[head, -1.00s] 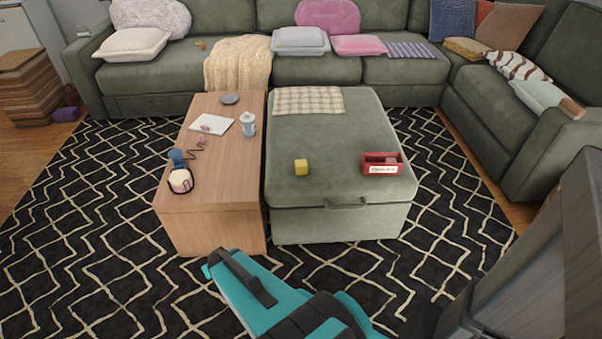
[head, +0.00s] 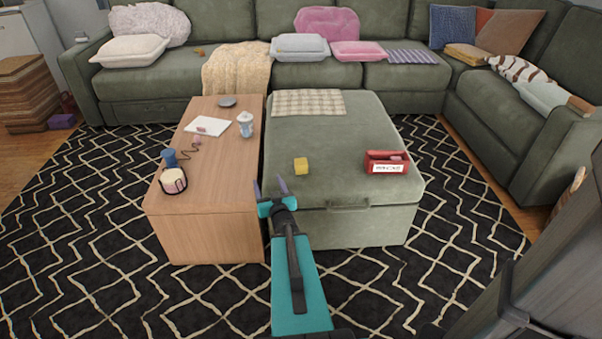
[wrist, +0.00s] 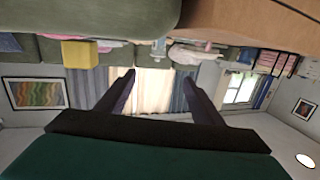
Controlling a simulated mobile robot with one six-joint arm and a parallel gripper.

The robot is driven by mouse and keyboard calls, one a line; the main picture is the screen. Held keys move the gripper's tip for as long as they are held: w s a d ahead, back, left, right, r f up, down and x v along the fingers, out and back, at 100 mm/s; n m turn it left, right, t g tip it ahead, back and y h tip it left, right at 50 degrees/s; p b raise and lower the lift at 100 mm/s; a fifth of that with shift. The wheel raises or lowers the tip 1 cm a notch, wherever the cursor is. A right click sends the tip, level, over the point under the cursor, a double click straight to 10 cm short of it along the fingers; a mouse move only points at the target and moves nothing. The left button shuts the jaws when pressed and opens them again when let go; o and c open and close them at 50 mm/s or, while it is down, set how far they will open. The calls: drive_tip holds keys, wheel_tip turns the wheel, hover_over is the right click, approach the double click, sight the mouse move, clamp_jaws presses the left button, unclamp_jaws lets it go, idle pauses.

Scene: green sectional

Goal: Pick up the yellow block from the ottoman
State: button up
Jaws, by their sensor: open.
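The yellow block (head: 301,165) sits on top of the green ottoman (head: 330,140), left of a red box, in the head view. My gripper (head: 270,187) is open and empty. It is at the ottoman's front left edge, nearer to me than the block and a little left of it. In the wrist view, which is upside down, the yellow block (wrist: 80,53) shows at the left, outside the two dark fingers of my gripper (wrist: 160,85). The ottoman (wrist: 100,15) shows at the top there.
The red box (head: 386,162) stands on the ottoman's right. A folded checked cloth (head: 308,102) lies at its back. The wooden table (head: 215,140) adjoins the ottoman's left side and bears a cup (head: 245,125) and other small items. The green sofa (head: 220,70) stands behind.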

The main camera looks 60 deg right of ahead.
sight(302, 167)
drive_tip(key=s+d+h+b, duration=0.1)
drive_tip(key=s+d, duration=0.2)
drive_tip(key=s+d+m+g+h+b, duration=0.1)
drive_tip(key=s+d, duration=0.2)
drive_tip(key=s, duration=0.1)
drive_tip(key=s+d+m+h+b, duration=0.1)
drive_tip(key=s+d, duration=0.2)
drive_tip(key=shift+s+d+f+g, duration=0.15)
drive_tip(key=shift+s+g, duration=0.05)
drive_tip(key=shift+g, duration=0.2)
drive_tip(key=shift+w+d+f+b, duration=0.1)
drive_tip(key=shift+w+f+b, duration=0.1)
drive_tip(key=shift+b, duration=0.55)
drive_tip(key=shift+w+d+b, duration=0.2)
drive_tip(key=shift+d+b, duration=0.05)
drive_tip(key=shift+b, duration=0.6)
drive_tip(key=b+x, duration=0.1)
drive_tip(key=b, duration=0.4)
drive_tip(key=shift+w+d, duration=0.25)
drive_tip(key=shift+b+x, duration=0.6)
drive_tip(key=shift+x, duration=2.3)
drive_tip(key=shift+r, duration=0.2)
drive_tip(key=shift+d, duration=0.1)
